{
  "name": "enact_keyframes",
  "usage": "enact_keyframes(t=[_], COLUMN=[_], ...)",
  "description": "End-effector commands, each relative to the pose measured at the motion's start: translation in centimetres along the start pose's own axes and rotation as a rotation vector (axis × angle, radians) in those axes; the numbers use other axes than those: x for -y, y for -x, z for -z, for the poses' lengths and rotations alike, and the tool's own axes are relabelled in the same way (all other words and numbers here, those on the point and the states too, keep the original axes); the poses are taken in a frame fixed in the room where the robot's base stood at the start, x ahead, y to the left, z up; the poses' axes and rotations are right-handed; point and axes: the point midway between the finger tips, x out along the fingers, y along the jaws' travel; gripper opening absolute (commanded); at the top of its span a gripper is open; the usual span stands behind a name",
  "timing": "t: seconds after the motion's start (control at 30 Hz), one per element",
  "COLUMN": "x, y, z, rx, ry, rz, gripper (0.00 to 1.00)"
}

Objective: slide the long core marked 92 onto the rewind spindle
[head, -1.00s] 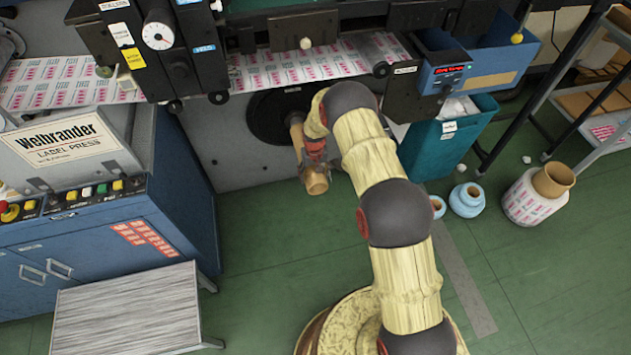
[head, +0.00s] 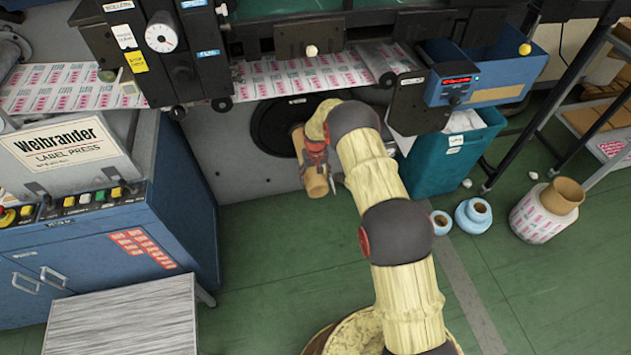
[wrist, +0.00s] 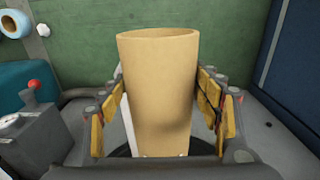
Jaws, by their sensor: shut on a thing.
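A tan cardboard core (head: 315,180) is held in my gripper (head: 316,150), in front of the black round disc (head: 268,125) low on the press front. Its near open end points out toward the floor side. In the wrist view the core (wrist: 158,90) stands between the yellow-padded fingers of my gripper (wrist: 160,105), which are shut on its sides. The dark disc shows just below the core's far end in the wrist view. No spindle is clearly visible, and I cannot tell whether the core is around it. No marking 92 is legible.
A teal bin (head: 455,155) stands close right of my gripper. Blue rolls (head: 473,215) and a label roll on a tan core (head: 545,210) are on the floor at right. The printed web (head: 300,72) runs above. A grey step (head: 125,315) is at lower left.

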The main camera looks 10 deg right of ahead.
Motion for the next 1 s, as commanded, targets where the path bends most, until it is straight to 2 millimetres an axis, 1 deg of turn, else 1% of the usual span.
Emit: enact_keyframes(t=[0.3,0.9,0.93,1.0], x=[0.00,0.00,0.00,0.00], y=[0.09,-0.46,-0.46,-0.47], z=[0.09,0.02,0.02,0.00], rx=[-0.002,-0.001,0.000,0.000], ry=[0.000,0.000,0.000,0.000], rz=[0.000,0.000,0.000,0.000], gripper=[0.24,0.24,0.65,0.69])
